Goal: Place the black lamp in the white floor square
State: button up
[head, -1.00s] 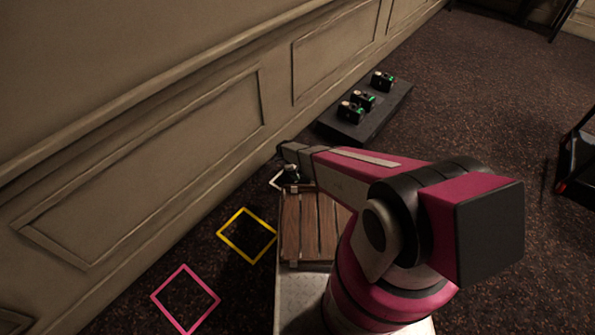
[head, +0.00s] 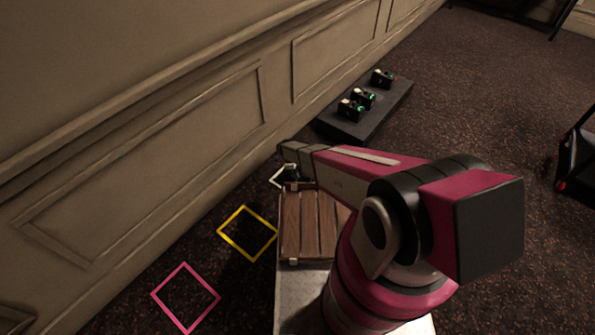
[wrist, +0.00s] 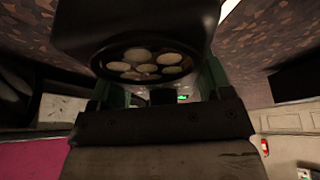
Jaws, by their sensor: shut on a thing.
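In the wrist view my gripper (wrist: 160,88) is shut on a black lamp (wrist: 148,45) with several round pale bulbs in its face. In the head view only a small dark part of the gripper and lamp shows below the end of my arm, so which part is which is unclear. The white floor square (head: 276,182) lies by the wall, partly hidden by my arm and my deck. The held lamp appears at or just right of its visible corner. I cannot tell whether the lamp touches the floor.
A yellow square (head: 232,247) and a pink square (head: 166,311) lie nearer along the wall. A low dark platform (head: 345,131) holds three black devices with green lights beyond my arm. The panelled wall (head: 150,170) borders the left. A dark frame (head: 574,165) stands at the right.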

jog(key=shift+f, duration=0.1)
jog(key=o, duration=1.8)
jog(key=v, duration=1)
jog(key=shift+a+r, duration=0.15)
jog(key=shift+r, duration=0.2)
